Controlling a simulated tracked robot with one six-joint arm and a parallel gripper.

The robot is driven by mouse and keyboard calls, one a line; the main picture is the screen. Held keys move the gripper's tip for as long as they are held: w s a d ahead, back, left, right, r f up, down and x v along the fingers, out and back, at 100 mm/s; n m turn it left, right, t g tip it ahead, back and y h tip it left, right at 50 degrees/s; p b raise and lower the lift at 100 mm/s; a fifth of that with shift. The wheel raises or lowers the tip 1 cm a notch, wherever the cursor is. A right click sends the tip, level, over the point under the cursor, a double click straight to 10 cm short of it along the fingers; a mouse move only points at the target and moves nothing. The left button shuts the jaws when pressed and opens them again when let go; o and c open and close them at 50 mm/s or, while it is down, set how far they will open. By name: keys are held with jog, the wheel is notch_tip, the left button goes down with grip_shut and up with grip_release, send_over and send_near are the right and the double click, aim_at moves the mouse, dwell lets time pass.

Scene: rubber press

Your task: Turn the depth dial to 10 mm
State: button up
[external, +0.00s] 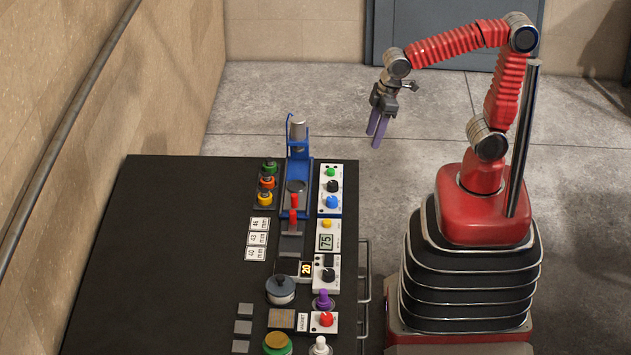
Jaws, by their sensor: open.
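My gripper (375,139) has two purple fingers that point down, slightly apart. It is open and empty, in the air beyond the far right corner of the black table, away from all controls. A black knob (328,275) sits on a white panel beside a small display (306,269) that reads 20. Another dark knob (333,186) is on the white panel farther back. A large grey round knob (281,289) stands nearer the front. The labels are too small to tell which one is the depth dial.
The black table (160,240) is bare on its left. A blue press (297,165) stands at its back right. A display (326,241) reads 75. Metal handles (364,270) line the right edge. Several coloured buttons and a purple knob (323,300) crowd the right side.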

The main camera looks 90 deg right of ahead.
aim_at(332, 182)
jog(key=w+a+r+n+g, duration=0.3)
jog(key=w+a+n, duration=0.5)
jog(key=w, duration=0.5)
jog(key=shift+a+r+n, duration=0.4)
jog(key=shift+a+r, duration=0.1)
jog(key=shift+a, duration=0.6)
jog(key=f, duration=1.4)
jog(key=shift+s+a, duration=0.25)
jog(key=shift+r, duration=0.1)
jog(key=shift+c, duration=0.5)
jog(key=c, duration=1)
jog(key=shift+o, duration=0.2)
